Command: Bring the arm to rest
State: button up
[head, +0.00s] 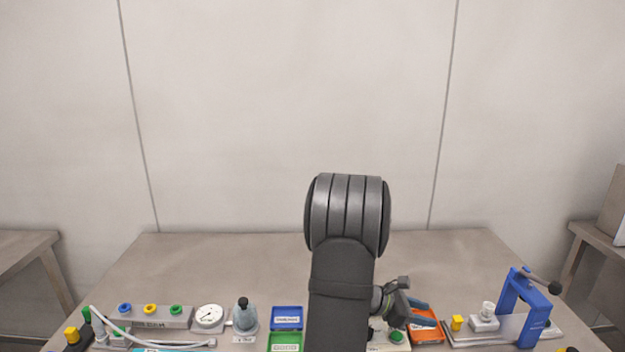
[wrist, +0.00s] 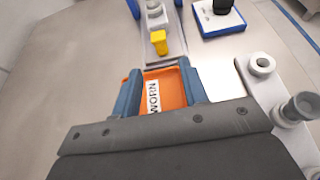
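My gripper (head: 430,313) is low over the front right of the bench in the head view, beside my dark arm, which stands across the middle of the picture. In the wrist view my gripper (wrist: 161,80) has its two blue fingers spread wide apart with nothing held between them. The orange tray (head: 427,333) lies beneath the fingers. In the wrist view this tray (wrist: 172,93) shows between them, with a white label reading WORN. I cannot tell the height of the fingers above it.
A blue lever press (head: 523,305) on a grey plate and a yellow piece (head: 457,323) stand to the right. A blue tray (head: 287,312), a green tray (head: 284,336), a gauge (head: 209,316) and a valve block (head: 150,317) stand to the left. The bench behind is clear.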

aim_at(454, 321)
jog(key=x, duration=1.1)
jog(key=shift+r, duration=0.1)
jog(key=shift+o, duration=0.2)
